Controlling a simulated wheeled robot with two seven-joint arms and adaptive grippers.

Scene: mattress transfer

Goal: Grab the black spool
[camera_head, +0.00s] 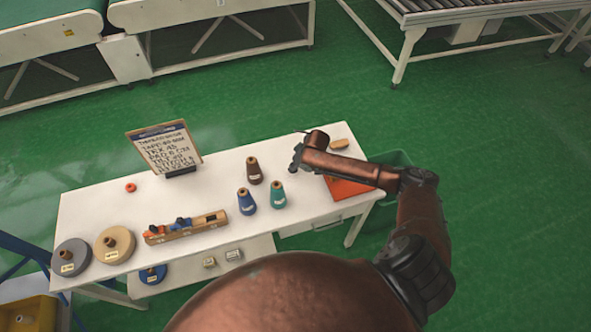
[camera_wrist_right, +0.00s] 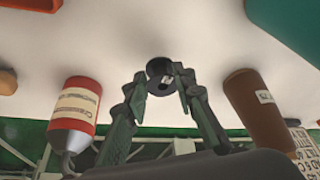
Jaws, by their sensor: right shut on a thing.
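The black spool (camera_wrist_right: 161,72) is in the right wrist view, between the fingertips of my right gripper (camera_wrist_right: 161,92). The fingers are shut on it, and a small white label shows on its side. The spool is at the white table surface; I cannot tell whether it touches it. My left gripper is not in view.
A brown cone (camera_head: 254,172) stands left of the gripper, with blue (camera_head: 246,202) and teal (camera_head: 278,195) cones nearer the front. A red-and-white bottle (camera_wrist_right: 75,115) stands close by in the wrist view. A sign board (camera_head: 165,148) and an orange mat (camera_head: 347,187) are on the table (camera_head: 215,180).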

